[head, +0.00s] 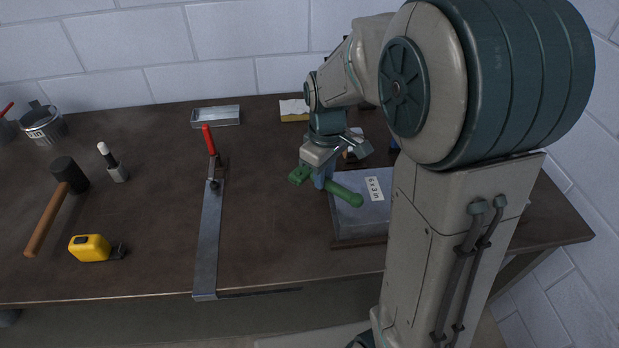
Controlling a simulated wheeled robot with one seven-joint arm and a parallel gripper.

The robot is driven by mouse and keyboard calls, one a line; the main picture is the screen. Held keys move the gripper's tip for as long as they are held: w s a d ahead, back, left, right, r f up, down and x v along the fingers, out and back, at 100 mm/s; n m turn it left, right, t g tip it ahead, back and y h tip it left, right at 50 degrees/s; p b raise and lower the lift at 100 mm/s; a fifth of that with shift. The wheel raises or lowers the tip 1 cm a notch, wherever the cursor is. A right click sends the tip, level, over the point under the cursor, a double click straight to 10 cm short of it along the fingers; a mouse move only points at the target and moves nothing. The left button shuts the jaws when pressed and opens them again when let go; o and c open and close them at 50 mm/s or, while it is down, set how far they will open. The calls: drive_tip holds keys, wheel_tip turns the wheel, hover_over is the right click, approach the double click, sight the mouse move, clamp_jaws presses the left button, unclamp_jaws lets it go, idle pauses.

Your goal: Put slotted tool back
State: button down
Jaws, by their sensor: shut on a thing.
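A green tool with a rounded handle (346,194) and a blocky head (300,175) is in my gripper (323,176). My gripper is shut on it around its middle, between head and handle. The tool lies roughly level, with its handle pointing right and toward the front. It is in front of the left part of a grey metal duct piece (350,222) with a "6 x 3 in" label (375,189). I cannot tell whether the tool touches that piece. Any slot in the tool's head is too small to make out.
A long metal strip (208,240) with a red-handled clamp (208,139) lies left of my gripper. Farther left are a mallet (48,217), a yellow tape measure (90,248), a marker-like bottle (113,165) and a metal cup (42,125). A small metal tray (216,116) and yellow sponge-like block (294,110) stand at the back. My arm hides the right side.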

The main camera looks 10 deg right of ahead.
drive_tip(key=shift+s+a+r+p, duration=0.1)
drive_tip(key=shift+a+r+p, duration=0.1)
drive_tip(key=shift+p, duration=0.15)
drive_tip(key=a+f+m+p, duration=0.2)
drive_tip(key=a+m+p, duration=0.25)
drive_tip(key=a, duration=0.25)
drive_tip(key=b, duration=0.4)
hover_over(291, 221)
drive_tip(key=shift+f, duration=3.95)
drive_tip(key=shift+f+b, duration=0.6)
drive_tip(key=shift+f, duration=0.05)
drive_tip(key=c, duration=1.2)
unclamp_jaws()
drive_tip(key=shift+o, duration=0.2)
drive_tip(key=shift+r, duration=0.15)
wheel_tip(291, 221, up, 14)
